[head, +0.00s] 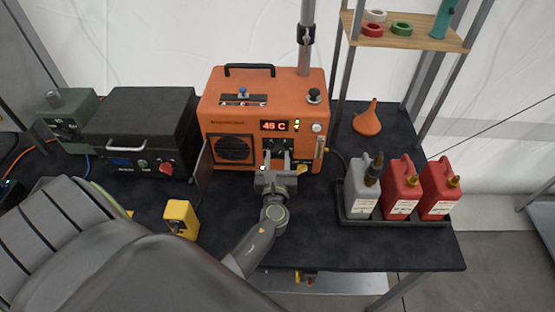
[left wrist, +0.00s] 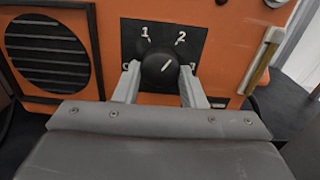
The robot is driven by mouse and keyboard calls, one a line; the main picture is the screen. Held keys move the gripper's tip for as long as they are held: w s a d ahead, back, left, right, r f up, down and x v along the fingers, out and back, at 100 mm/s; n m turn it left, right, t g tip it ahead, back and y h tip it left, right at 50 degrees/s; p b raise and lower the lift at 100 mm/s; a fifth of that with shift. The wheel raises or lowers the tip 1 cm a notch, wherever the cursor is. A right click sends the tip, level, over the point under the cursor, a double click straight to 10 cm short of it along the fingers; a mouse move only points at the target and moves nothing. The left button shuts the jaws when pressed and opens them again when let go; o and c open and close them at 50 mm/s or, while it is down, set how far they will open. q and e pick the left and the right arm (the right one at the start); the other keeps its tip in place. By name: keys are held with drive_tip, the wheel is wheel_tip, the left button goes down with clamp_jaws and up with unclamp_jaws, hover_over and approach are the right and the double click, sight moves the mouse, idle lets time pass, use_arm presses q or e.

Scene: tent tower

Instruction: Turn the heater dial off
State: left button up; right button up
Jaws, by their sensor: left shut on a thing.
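The orange heater (head: 262,105) stands on the black table, with a lit red display (head: 274,126) reading about 45 C. Its black dial (left wrist: 160,70) sits on a black plate marked 1 at upper left and 2 at upper right in the left wrist view. The dial's white pointer line slants up and right, toward the 2. My left gripper (head: 277,160) is shut on the dial, one finger on each side; it also shows in the left wrist view (left wrist: 160,82). The lower part of the plate is partly hidden by the fingers. My right gripper is not in view.
A round vent grille (left wrist: 47,55) is left of the dial, and a gauge tube (left wrist: 262,60) is right of it. A yellow box (head: 181,219) stands on the table at left. A tray (head: 400,219) with a grey bottle and red bottles is at right.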

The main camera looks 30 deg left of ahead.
use_arm(q)
drive_tip(key=n+b, duration=0.2)
drive_tip(key=n, duration=0.1)
drive_tip(key=shift+f+b, duration=0.15)
drive_tip(key=shift+b, duration=0.15)
drive_tip(key=n+b, duration=0.1)
drive_tip(key=n, duration=0.2)
drive_tip(key=shift+b, duration=0.4)
drive_tip(key=n+b, duration=0.2)
drive_tip(key=n, duration=0.1)
drive_tip(key=shift+n, duration=0.4)
drive_tip(key=n+b, duration=0.2)
drive_tip(key=n, duration=0.1)
drive_tip(key=shift+d+n+b, duration=0.1)
drive_tip(key=shift+n+b, duration=0.2)
drive_tip(key=shift+b, duration=0.1)
drive_tip(key=n+b, duration=0.3)
drive_tip(key=n, duration=0.2)
drive_tip(key=n+b, duration=0.2)
drive_tip(key=n, duration=0.1)
drive_tip(key=n+b, duration=0.1)
drive_tip(key=n, duration=0.1)
drive_tip(key=shift+r, duration=0.25)
